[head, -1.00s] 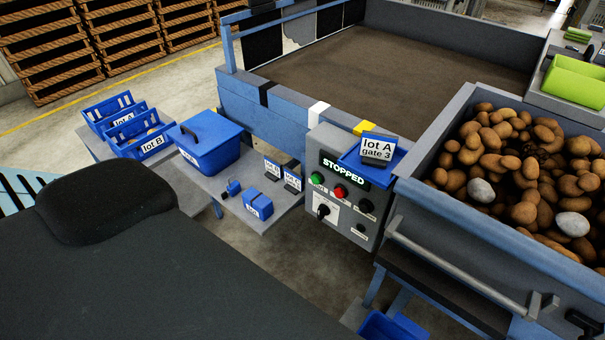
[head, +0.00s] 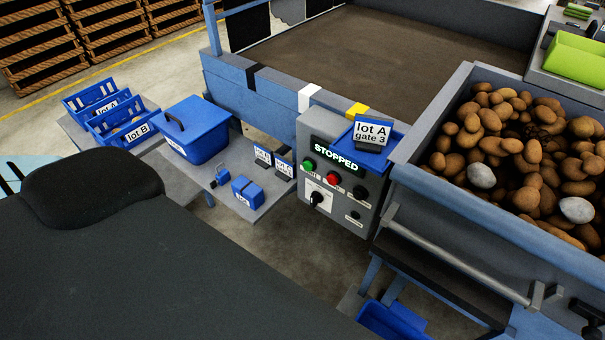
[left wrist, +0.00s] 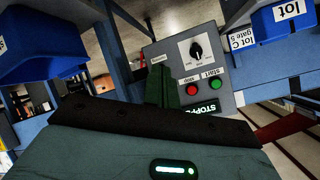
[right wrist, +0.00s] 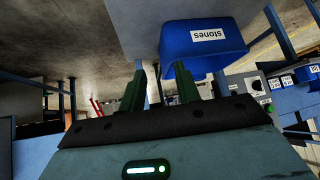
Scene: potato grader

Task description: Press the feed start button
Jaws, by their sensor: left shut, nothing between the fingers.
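The grey control box (head: 349,208) stands in the middle of the head view, with a lit display (head: 337,157) reading STOPPED. The green start button (head: 309,165) is on its face, left of the red stop button (head: 333,180). In the left wrist view the box is upside down, with the green button (left wrist: 215,85) labelled START and the red button (left wrist: 191,90). My left gripper (left wrist: 158,72) is shut and empty; in that view its fingers overlap the box edge beside the red button. My right gripper (right wrist: 160,78) is open and empty. Neither gripper shows in the head view.
A blue stones bin (right wrist: 207,50) shows just beyond my right gripper. A lot A gate 3 sign (head: 373,131) stands on a blue tray above the box. The potato hopper (head: 440,190) with its rail is at right. A low table (head: 198,184) with blue containers is at left.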

